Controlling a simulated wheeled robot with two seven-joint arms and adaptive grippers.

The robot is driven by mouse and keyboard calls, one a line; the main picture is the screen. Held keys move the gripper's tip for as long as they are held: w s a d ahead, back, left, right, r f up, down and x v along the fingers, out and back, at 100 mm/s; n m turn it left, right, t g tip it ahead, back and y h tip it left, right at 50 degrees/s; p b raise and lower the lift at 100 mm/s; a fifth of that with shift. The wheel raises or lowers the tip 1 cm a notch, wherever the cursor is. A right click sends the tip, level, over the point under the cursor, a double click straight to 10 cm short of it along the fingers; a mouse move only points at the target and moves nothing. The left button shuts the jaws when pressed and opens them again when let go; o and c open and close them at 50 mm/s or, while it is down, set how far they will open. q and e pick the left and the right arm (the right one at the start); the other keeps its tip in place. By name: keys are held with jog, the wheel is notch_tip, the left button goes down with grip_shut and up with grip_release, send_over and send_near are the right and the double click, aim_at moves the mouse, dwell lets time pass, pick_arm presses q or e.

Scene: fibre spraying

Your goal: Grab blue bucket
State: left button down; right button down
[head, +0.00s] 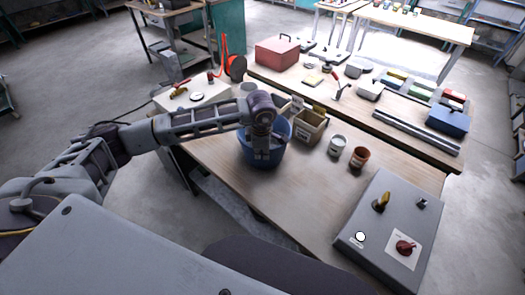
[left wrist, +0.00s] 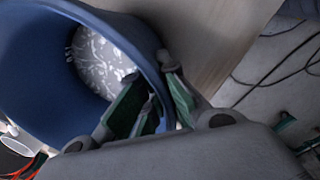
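The blue bucket (head: 278,153) stands upright on the near wooden table, close to its left edge. In the left wrist view the bucket (left wrist: 38,75) fills the upper left, with a pale, speckled patch in its opening. My left gripper (head: 262,155) points down at the bucket in the head view and hides part of it. In the left wrist view the left gripper (left wrist: 152,72) has green-padded fingers on both sides of the bucket's rim, some inside and one outside. The fingers look spread, with a gap about the wall. My right gripper is not in view.
A cardboard box (head: 311,126), a white cup (head: 337,145) and a brown cup (head: 359,157) stand right of the bucket. A grey control box (head: 392,230) sits at the table's right end. The table's front middle (head: 300,195) is clear.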

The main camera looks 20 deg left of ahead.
pick_arm(q)
jog(key=shift+w+r, duration=0.1)
jog(key=shift+r, duration=0.2)
jog(key=shift+r+b, duration=1.1)
jog(key=shift+r, duration=3.7)
